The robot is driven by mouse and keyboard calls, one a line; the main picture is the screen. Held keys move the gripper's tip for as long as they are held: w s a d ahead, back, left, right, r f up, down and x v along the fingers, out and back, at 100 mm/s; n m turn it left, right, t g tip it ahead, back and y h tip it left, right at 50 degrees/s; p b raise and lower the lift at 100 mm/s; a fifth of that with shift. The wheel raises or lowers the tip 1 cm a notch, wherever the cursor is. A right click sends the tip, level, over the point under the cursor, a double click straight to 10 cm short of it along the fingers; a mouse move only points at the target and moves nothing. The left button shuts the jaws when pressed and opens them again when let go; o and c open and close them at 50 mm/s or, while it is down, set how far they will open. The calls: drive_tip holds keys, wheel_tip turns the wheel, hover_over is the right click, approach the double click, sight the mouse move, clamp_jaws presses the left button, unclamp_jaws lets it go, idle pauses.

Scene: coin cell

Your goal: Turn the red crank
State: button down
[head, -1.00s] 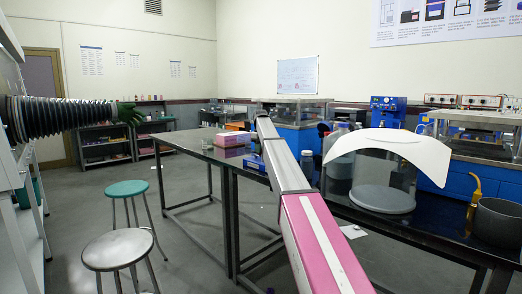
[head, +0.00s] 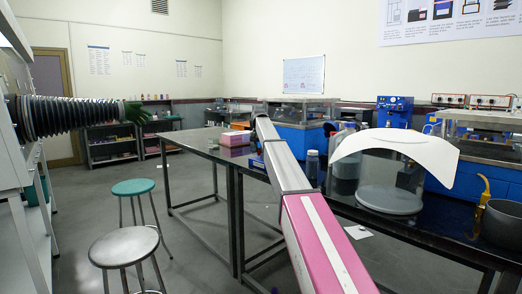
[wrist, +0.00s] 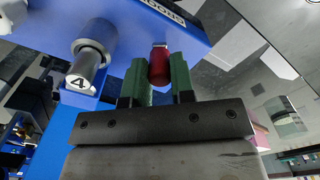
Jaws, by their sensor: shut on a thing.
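In the wrist view the red crank's handle (wrist: 159,68) is a rounded red grip with a metal end. It sits between the two green fingers of my gripper (wrist: 160,74), which is shut on it. The rest of the crank is hidden or out of view. In the head view my pink and white arm reaches away over the table; neither my gripper nor the crank can be made out there.
A metal cylinder marked 4 (wrist: 85,75) stands close to the left finger. In the head view, a dark table (head: 200,147) carries a pink box (head: 236,138), a bottle (head: 311,168) and a white curved shield (head: 400,147). Two stools (head: 124,246) stand on the left floor.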

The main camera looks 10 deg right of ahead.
drive_tip(key=shift+w+a+m, duration=0.15)
drive_tip(key=shift+a+m, duration=0.05)
drive_tip(key=shift+m, duration=0.4)
drive_tip(key=shift+w+a+m, duration=0.1)
drive_tip(key=shift+a+m, duration=0.1)
drive_tip(key=shift+m, duration=0.4)
drive_tip(key=c, duration=1)
unclamp_jaws()
drive_tip(key=shift+o, duration=0.2)
drive_tip(key=shift+r, duration=0.1)
wheel_tip(320, 180, up, 10)
drive_tip(key=shift+f, duration=0.2)
drive_tip(key=shift+r, duration=0.55)
